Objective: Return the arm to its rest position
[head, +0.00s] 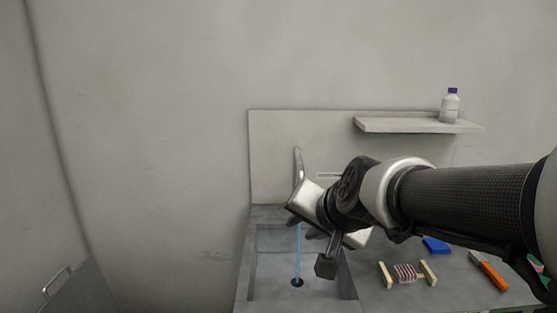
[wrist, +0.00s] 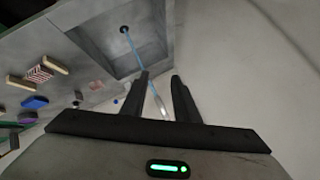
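My arm (head: 465,197) reaches in from the right over the counter, its wrist in front of the tap. My gripper (wrist: 159,76) shows two dark fingers standing apart in the wrist view, with nothing held between them. In the head view my wrist hides much of the gripper. The metal tap (head: 298,163) rises behind the sink, and its lower part is hidden. A thin blue stream (head: 299,252) runs down to the drain (head: 297,282). The stream also shows in the wrist view (wrist: 134,53), with part of the tap seen between the fingers; contact cannot be told.
The sink (head: 352,287) lies below my wrist. Right of it are cream blocks (head: 385,275), a striped piece (head: 405,273), a blue object (head: 436,245) and an orange-handled tool (head: 489,271). A shelf (head: 400,126) carries a purple-capped bottle (head: 450,106). A handled grey panel (head: 80,290) stands lower left.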

